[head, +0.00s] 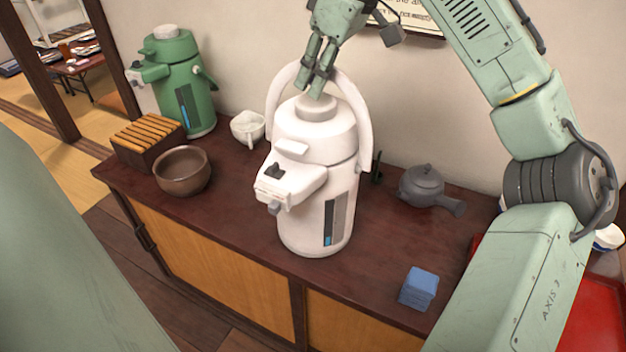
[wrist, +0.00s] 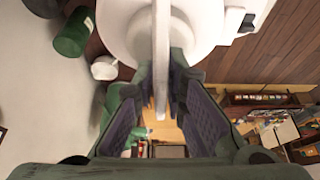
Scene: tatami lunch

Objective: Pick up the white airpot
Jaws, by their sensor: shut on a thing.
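The white airpot (head: 318,180) stands upright in the middle of the dark wooden cabinet top, its carrying handle raised in an arch. My gripper (head: 317,80) is at the top of that handle, above the lid, and is shut on it. In the wrist view the handle (wrist: 161,60) runs between the two fingers of my gripper (wrist: 158,100), with the round white lid behind it. In the head view the airpot's base appears to be on or very close to the wood; I cannot tell if there is a gap.
A green airpot (head: 184,85), a slatted wooden box (head: 148,142), a brown bowl (head: 182,170) and a white cup (head: 248,127) stand to the left. The wall is close behind.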

